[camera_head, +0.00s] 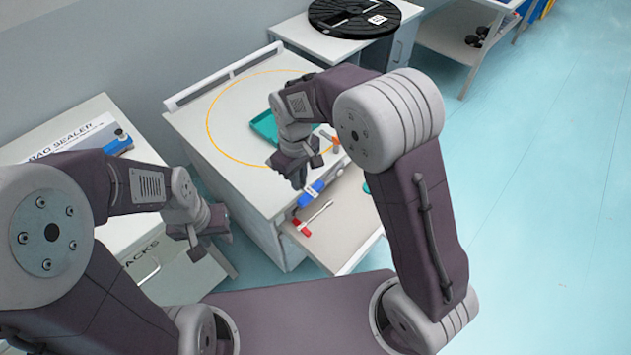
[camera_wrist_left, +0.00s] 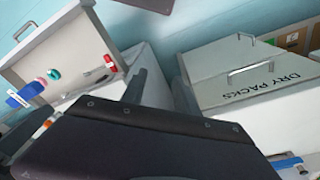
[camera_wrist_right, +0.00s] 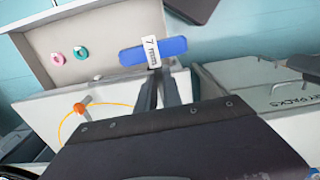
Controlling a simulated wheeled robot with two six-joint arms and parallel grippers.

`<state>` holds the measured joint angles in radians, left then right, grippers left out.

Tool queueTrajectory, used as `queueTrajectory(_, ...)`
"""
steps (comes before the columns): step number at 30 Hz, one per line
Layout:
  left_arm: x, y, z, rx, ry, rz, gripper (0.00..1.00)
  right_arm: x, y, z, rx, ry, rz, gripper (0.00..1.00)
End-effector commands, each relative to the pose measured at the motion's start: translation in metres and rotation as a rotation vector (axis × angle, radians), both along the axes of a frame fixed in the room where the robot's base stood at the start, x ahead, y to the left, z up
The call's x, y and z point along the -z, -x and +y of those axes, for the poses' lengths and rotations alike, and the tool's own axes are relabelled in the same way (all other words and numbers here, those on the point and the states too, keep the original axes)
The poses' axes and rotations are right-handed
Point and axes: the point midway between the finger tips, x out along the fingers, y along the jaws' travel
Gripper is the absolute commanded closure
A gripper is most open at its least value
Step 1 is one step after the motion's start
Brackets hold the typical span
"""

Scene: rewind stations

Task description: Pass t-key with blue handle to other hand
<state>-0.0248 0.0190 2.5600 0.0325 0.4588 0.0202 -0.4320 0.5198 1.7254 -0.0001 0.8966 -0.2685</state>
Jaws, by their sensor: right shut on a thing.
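The t-key with blue handle (camera_head: 312,193) is in my right gripper (camera_head: 298,182), above the edge of the open drawer. In the right wrist view the blue handle (camera_wrist_right: 175,47) lies crosswise at the fingertips (camera_wrist_right: 158,72), with a white "7 mm" label facing the camera. The left wrist view also shows the blue handle (camera_wrist_left: 28,95) at the left. My left gripper (camera_head: 208,236) is empty, with its fingers apart, to the left of the white cabinet and well away from the t-key. The t-key's shaft cannot be made out.
The open drawer (camera_head: 345,235) holds a red-handled tool (camera_head: 301,227) and pink (camera_wrist_right: 58,58) and teal rings. A teal tray (camera_head: 264,127) and an orange item lie on the cabinet top (camera_head: 225,125). The bag sealer and dry packs cabinet (camera_wrist_left: 250,90) stands at the left.

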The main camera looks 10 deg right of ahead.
Motion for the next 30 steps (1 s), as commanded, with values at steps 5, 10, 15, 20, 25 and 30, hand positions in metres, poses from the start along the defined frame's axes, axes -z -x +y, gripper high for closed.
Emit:
queueTrajectory(5,0.0,0.0,0.0,0.0,0.0,0.0,0.63,0.0,0.0,0.0,-0.002,0.0,0.0,1.0)
queueTrajectory(10,-0.001,-0.004,-0.007,-0.102,0.084,0.065,0.63,0.0,0.0,0.0,-0.001,0.0,0.0,1.0)
queueTrajectory(15,-0.021,-0.039,-0.044,-0.31,0.41,0.17,0.63,0.0,0.0,0.0,0.0,0.0,0.0,1.0)
queueTrajectory(20,-0.059,-0.093,-0.068,-0.407,0.73,0.139,0.63,0.0,0.0,0.0,0.0,0.0,0.0,1.0)
queueTrajectory(25,-0.082,-0.12,-0.073,-0.428,0.871,0.094,0.63,0.0,0.0,0.0,0.0,0.0,0.0,1.0)
queueTrajectory(30,-0.082,-0.123,-0.076,-0.427,0.881,0.091,0.63,0.0,0.0,0.0,0.0,0.0,0.0,1.0)
